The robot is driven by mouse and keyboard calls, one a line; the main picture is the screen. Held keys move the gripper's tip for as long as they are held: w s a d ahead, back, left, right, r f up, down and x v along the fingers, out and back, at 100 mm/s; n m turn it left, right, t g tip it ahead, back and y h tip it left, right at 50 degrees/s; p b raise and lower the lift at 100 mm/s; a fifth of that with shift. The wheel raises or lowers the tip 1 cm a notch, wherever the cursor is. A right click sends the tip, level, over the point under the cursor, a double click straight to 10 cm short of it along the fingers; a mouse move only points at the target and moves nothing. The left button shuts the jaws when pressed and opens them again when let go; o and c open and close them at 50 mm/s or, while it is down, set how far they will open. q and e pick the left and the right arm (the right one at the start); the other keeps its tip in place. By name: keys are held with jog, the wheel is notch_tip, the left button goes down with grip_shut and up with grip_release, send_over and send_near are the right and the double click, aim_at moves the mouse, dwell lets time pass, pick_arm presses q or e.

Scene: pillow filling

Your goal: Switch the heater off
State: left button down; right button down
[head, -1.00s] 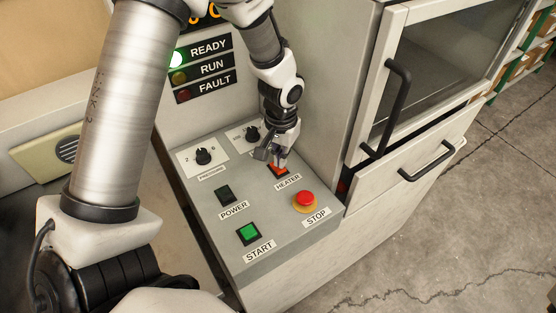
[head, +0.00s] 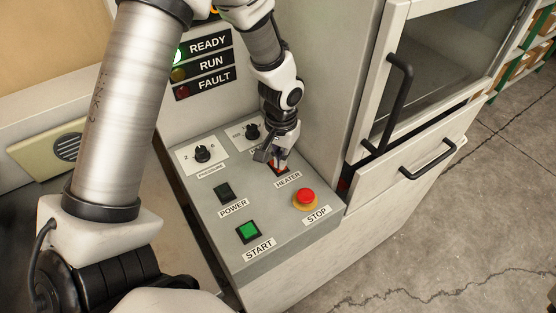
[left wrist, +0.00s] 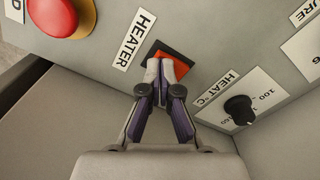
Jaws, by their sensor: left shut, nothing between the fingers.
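The heater switch (head: 279,171) is a red-orange rocker in a black frame on the grey control panel, above the HEATER label (head: 288,179). It also shows in the left wrist view (left wrist: 181,63), just past the fingertips. My left gripper (head: 280,160) is shut and empty, its tips at the switch and partly hiding it. In the left wrist view the closed fingertips (left wrist: 165,66) overlap the red rocker; they look in contact or very close. My right gripper is not in view.
The red STOP button (head: 305,199) on its yellow base is close by, with the green START button (head: 248,231) and dark POWER switch (head: 224,192) nearer. Two black knobs (head: 203,154) stand on the panel. The READY lamp (head: 178,54) glows green. A cabinet with black handles stands right.

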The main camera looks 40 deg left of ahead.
pick_arm(q)
jog(key=shift+f, duration=0.3)
jog(key=shift+r, duration=0.1)
notch_tip(320, 180, up, 7)
jog(key=p, duration=0.6)
dwell(0.3)
